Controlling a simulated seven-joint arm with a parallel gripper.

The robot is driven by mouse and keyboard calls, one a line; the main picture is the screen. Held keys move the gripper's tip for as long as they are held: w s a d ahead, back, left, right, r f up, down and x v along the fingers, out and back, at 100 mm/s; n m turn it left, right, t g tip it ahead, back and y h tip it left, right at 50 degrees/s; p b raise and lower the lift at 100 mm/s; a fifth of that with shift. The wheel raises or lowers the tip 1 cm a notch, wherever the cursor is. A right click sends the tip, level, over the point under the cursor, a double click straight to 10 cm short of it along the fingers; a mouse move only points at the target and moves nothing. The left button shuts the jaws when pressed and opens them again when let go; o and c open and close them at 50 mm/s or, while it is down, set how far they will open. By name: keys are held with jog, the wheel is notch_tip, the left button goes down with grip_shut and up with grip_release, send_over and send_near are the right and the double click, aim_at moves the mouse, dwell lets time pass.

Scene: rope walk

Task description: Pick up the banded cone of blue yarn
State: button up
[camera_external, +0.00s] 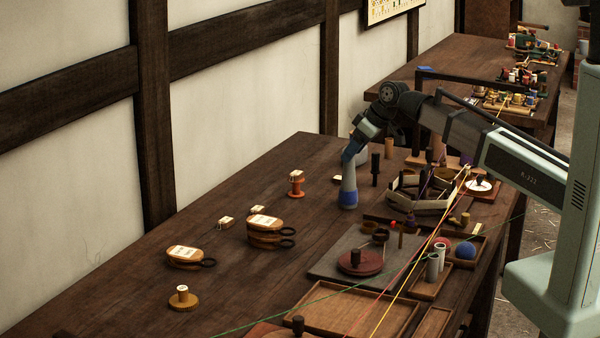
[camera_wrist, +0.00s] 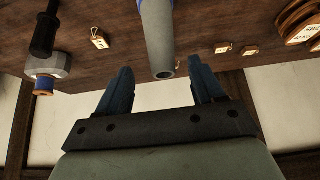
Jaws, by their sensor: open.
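The banded cone (camera_external: 348,178) stands upright on the dark table, grey-blue above with a blue band (camera_external: 347,199) around its foot. My gripper (camera_external: 352,153) is at the cone's top, tilted downward. In the wrist view the fingers of my gripper (camera_wrist: 163,66) are spread apart and empty. There the cone (camera_wrist: 157,35) shows as a pale grey shaft with an open round tip, lying between the two fingertips with a gap on each side. I cannot tell how deep the tip sits between them.
A dark upright peg (camera_external: 375,169) stands close right of the cone. An orange spool (camera_external: 296,183) stands to its left. A slate-coloured board (camera_external: 330,262), trays and taut coloured strings fill the right. The table's left middle is fairly clear.

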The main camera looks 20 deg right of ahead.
aim_at(349, 179)
jog(key=shift+s+x, duration=0.15)
jog(key=shift+x, duration=1.2)
jog(key=shift+s+x, duration=0.15)
jog(key=shift+x, duration=1.15)
jog(key=shift+f, duration=0.15)
jog(key=shift+c, duration=0.5)
jog(key=c, duration=1)
